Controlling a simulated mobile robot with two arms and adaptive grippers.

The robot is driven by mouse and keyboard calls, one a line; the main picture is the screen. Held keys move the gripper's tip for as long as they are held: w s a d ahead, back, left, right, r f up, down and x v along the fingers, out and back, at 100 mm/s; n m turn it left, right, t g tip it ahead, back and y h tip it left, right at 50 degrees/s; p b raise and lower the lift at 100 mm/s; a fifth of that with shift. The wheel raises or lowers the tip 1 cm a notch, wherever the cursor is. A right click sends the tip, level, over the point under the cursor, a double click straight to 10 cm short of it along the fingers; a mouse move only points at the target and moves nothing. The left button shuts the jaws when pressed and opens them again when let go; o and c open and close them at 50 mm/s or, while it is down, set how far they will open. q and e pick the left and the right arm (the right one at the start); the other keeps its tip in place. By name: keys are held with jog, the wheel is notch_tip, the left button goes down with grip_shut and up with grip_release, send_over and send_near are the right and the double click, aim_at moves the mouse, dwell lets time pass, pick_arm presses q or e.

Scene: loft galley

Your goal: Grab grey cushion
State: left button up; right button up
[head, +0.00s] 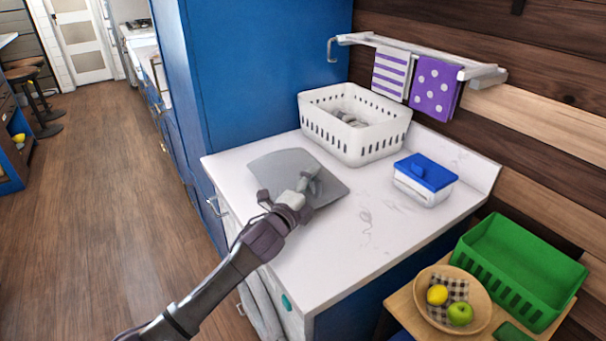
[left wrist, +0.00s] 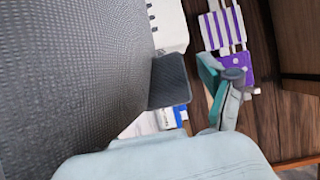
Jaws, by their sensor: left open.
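The grey cushion (head: 275,163) lies flat on the white counter, in front of the white basket. In the left wrist view the cushion (left wrist: 75,75) is a large grey woven surface filling the left side, very close to the camera. My left gripper (head: 309,178) is over the right part of the cushion and hides some of it. It is open, and a teal-backed finger shows in the left wrist view. I cannot tell whether the fingers touch the cushion. My right gripper is not in view.
A white slotted basket (head: 392,138) stands behind the cushion, and a blue-lidded box (head: 426,172) stands to its right. A towel rail (head: 420,55) is on the wall. A green crate (head: 545,262) and a wooden bowl (head: 478,322) of fruit stand lower right. The counter (head: 360,235) in front is clear.

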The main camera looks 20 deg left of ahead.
pick_arm(q)
jog(key=shift+s, duration=0.1)
jog(key=shift+c, duration=0.8)
jog(key=c, duration=1.2)
